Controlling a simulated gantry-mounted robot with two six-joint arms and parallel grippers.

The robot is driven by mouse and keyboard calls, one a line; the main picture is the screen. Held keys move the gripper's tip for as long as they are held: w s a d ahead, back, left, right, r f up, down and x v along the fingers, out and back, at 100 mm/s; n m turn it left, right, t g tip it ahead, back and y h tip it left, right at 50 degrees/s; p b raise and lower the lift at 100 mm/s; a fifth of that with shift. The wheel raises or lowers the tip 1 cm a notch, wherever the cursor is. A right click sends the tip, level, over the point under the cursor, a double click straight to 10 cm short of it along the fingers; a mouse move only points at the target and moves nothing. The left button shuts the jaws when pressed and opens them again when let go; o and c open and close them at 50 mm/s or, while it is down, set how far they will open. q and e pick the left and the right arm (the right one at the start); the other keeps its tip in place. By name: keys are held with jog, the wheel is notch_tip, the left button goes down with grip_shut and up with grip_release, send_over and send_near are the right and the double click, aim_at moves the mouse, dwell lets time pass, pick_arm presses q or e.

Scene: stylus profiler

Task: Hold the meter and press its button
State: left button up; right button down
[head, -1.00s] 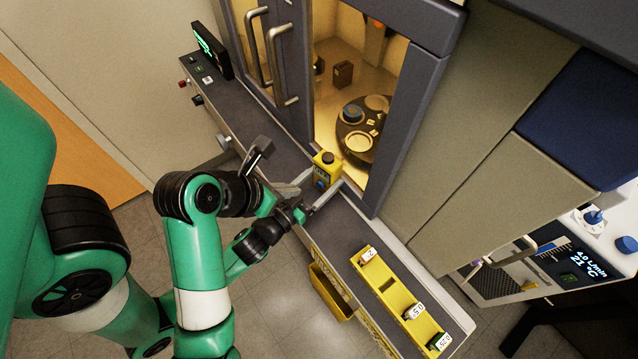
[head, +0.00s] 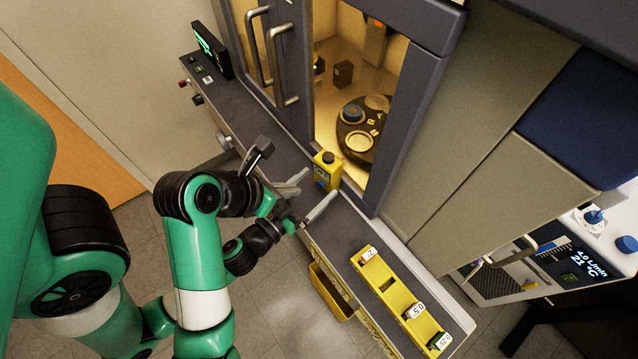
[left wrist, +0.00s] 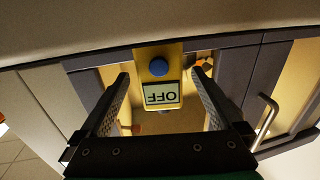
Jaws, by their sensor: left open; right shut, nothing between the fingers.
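The yellow meter (head: 327,171) stands upright on the narrow grey ledge in front of the open chamber. In the left wrist view the meter (left wrist: 174,48) shows a blue round button (left wrist: 158,67) and a display (left wrist: 161,95) reading OFF, upside down in that picture. My left gripper (head: 308,195) is open in front of the meter, with its fingers pointing at it. In the left wrist view the meter's face appears between the two fingers (left wrist: 160,78), with gaps on both sides. My right gripper is in neither view.
A yellow tray (head: 391,292) with small labelled pieces lies to the right on the ledge. The lit chamber with a round dark stage (head: 357,145) is behind the meter. A grey door with bar handles (head: 281,62) is to its left. A small black screen (head: 212,50) stands at the far left end.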

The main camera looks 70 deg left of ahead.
pick_arm(q)
jog(key=v, duration=0.8)
jog(key=shift+s+d, duration=0.2)
jog(key=shift+s, duration=0.15)
